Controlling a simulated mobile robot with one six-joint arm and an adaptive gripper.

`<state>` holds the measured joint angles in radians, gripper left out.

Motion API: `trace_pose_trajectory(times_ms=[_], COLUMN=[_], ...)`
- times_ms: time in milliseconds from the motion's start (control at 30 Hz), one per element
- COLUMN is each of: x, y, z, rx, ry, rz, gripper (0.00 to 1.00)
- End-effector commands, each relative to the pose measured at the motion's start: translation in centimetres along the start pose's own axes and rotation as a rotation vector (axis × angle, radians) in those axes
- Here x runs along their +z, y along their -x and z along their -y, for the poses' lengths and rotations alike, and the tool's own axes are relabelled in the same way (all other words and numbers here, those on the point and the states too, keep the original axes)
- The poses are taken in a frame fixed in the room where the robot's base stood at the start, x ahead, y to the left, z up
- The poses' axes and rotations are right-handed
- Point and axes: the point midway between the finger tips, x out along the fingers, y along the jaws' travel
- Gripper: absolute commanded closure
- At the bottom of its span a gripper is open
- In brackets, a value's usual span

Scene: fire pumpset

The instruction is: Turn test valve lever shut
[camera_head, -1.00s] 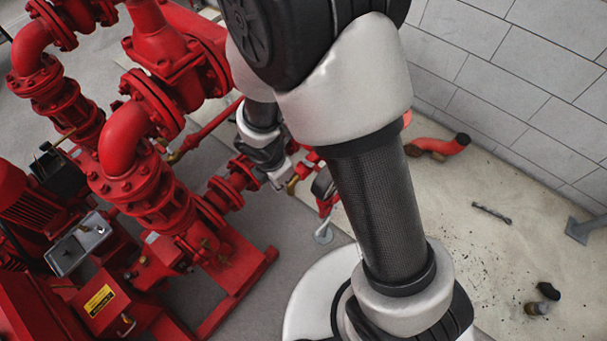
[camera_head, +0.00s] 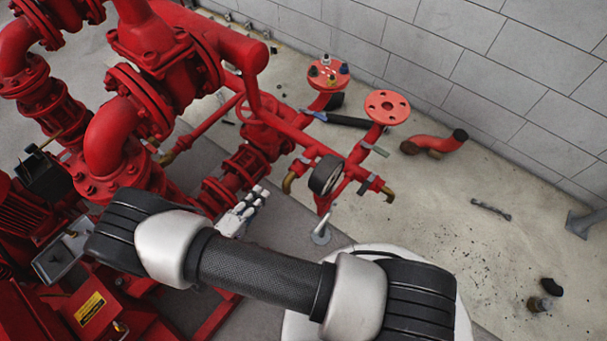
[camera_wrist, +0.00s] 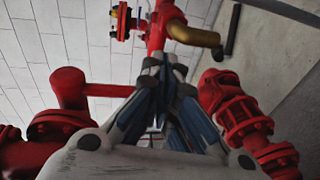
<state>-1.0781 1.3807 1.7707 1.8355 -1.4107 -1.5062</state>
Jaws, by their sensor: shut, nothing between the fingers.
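The red test pipework (camera_head: 325,155) stands right of the pump in the head view, with a dark round gauge (camera_head: 325,175). It has a left brass outlet (camera_head: 289,183) and a right brass outlet (camera_head: 387,192). Small grey levers show near the right outlet (camera_head: 366,186) and higher up (camera_head: 379,151); I cannot tell which is the test valve lever. My gripper (camera_head: 260,192) is shut and empty, left of and below the left outlet. In the wrist view my gripper (camera_wrist: 165,62) points toward a red pipe and a brass elbow (camera_wrist: 196,36); contact is unclear.
Large red pump pipes (camera_head: 140,130) fill the left side. A red flange (camera_head: 387,107) and a capped red flange (camera_head: 328,72) rise behind the test pipework. A loose red elbow (camera_head: 435,144) lies on the floor by the wall.

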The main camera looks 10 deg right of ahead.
Motion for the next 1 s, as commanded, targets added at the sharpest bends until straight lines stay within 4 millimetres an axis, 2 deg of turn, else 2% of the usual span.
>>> trace_pose_trajectory(times_ms=[33, 100, 233, 333, 467, 800, 1000], x=[1.6, 3.5, 5.0, 5.3, 5.7, 6.8, 7.1], y=[0.6, 1.3, 1.7, 1.1, -1.0, -8.1, -10.8], z=[-0.1, -0.5, -1.0, -1.2, -1.5, -2.6, -3.1], rx=[0.054, 0.11, 0.16, 0.166, 0.165, 0.162, 0.162], ry=[0.015, 0.029, 0.043, 0.044, 0.045, 0.043, 0.042], rz=[0.045, 0.1, 0.149, 0.158, 0.16, 0.16, 0.157], gripper=[1.0, 1.0, 1.0, 1.0, 1.0, 1.0, 1.0])
